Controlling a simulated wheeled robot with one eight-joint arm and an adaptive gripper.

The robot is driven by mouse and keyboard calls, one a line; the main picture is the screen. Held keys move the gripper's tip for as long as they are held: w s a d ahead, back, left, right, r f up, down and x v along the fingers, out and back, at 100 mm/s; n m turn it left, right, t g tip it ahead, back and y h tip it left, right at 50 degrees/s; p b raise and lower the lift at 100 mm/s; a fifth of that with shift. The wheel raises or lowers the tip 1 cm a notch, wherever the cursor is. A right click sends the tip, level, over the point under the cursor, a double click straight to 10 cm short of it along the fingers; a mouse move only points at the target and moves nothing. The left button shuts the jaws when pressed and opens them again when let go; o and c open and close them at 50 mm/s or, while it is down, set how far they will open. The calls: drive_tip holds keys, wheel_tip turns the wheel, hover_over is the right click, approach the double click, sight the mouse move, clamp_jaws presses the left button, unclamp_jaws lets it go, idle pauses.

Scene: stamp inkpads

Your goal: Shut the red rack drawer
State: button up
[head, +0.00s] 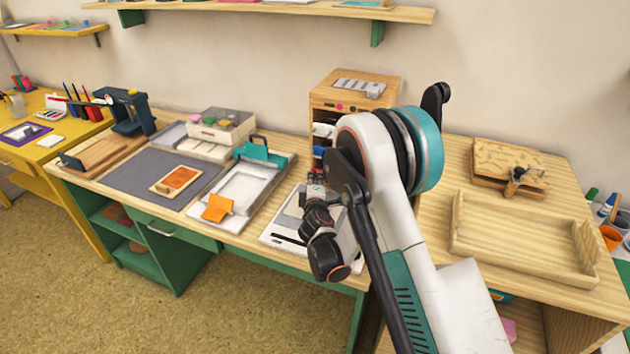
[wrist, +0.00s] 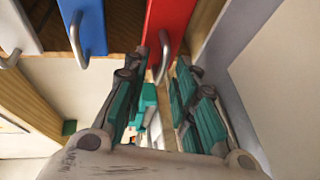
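The red drawer (wrist: 176,22) shows at the top of the wrist view, with a grey bar handle (wrist: 163,58). My gripper (wrist: 160,70) is open, its two teal-and-grey fingers apart. In the wrist view the handle appears between the fingertips; I cannot tell whether they touch it. In the head view the wooden rack (head: 322,98) stands at the back of the bench, partly behind my arm. My gripper (head: 316,180) is low in front of it there. The red drawer cannot be made out clearly in that view, and how far it stands out is unclear.
A blue drawer (wrist: 86,24) and a white drawer (wrist: 18,28) with handles lie beside the red one. Left of the rack are a teal-clamped tray (head: 240,190) and a grey mat (head: 140,178). An empty wooden tray (head: 520,262) sits on the right.

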clamp_jaws()
drive_tip(key=shift+w+d, duration=0.25)
drive_tip(key=shift+w, duration=0.3)
drive_tip(key=shift+w+d, duration=0.2)
drive_tip(key=shift+w, duration=0.35)
unclamp_jaws()
drive_tip(key=v, duration=0.7)
drive_tip(key=shift+s, duration=0.25)
drive_tip(key=shift+r, duration=0.1)
